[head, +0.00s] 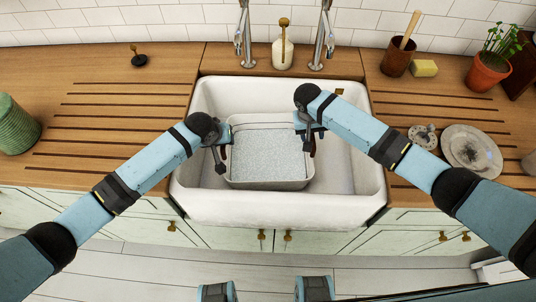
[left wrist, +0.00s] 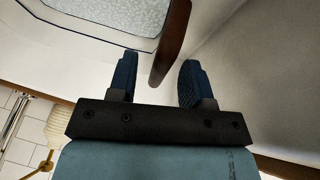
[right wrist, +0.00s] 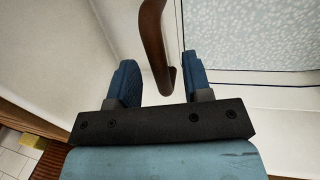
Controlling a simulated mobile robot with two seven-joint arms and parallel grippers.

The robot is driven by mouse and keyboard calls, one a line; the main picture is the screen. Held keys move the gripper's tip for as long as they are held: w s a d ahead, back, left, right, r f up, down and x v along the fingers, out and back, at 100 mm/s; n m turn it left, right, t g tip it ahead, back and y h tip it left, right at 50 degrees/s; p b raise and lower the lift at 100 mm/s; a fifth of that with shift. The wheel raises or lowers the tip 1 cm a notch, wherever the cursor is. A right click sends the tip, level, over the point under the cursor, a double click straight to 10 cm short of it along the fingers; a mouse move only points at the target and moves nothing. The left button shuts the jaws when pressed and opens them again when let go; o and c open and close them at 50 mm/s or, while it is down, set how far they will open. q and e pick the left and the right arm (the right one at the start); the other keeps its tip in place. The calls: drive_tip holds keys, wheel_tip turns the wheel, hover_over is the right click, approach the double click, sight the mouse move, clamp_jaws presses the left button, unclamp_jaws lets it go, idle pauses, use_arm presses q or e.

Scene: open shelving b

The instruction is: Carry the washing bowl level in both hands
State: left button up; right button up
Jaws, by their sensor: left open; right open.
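The washing bowl (head: 268,158) is a pale rectangular bowl with a speckled grey-white surface inside it. It stands in the white sink. Its left brown handle (left wrist: 172,40) lies between the spread fingers of my left gripper (left wrist: 158,82). Its right brown handle (right wrist: 154,45) lies between the spread fingers of my right gripper (right wrist: 160,85). Both grippers are open, with visible gaps beside the handles. In the head view my left gripper (head: 222,150) is at the bowl's left side and my right gripper (head: 308,135) at its right side; the wrists partly hide the handles.
The white sink (head: 275,208) surrounds the bowl, with free room to its right. Two taps (head: 322,40) and a soap bottle (head: 282,52) stand behind. Right are a brown pot (head: 398,58), yellow sponge (head: 424,68), potted plant (head: 488,75) and plates (head: 470,142). A green ribbed container (head: 15,125) stands left.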

use_arm(q)
drive_tip(key=shift+w+d+f, duration=0.15)
drive_tip(key=shift+w+f, duration=0.05)
drive_tip(key=shift+f, duration=0.35)
use_arm(e)
drive_tip(key=shift+d+f, duration=0.1)
drive_tip(key=shift+f, duration=0.5)
use_arm(q)
clamp_jaws()
use_arm(e)
clamp_jaws()
use_arm(q)
drive_tip(key=shift+w+r, duration=0.1)
drive_tip(key=shift+r, duration=0.1)
use_arm(e)
drive_tip(key=shift+w+r, duration=0.15)
drive_tip(key=shift+r, duration=0.05)
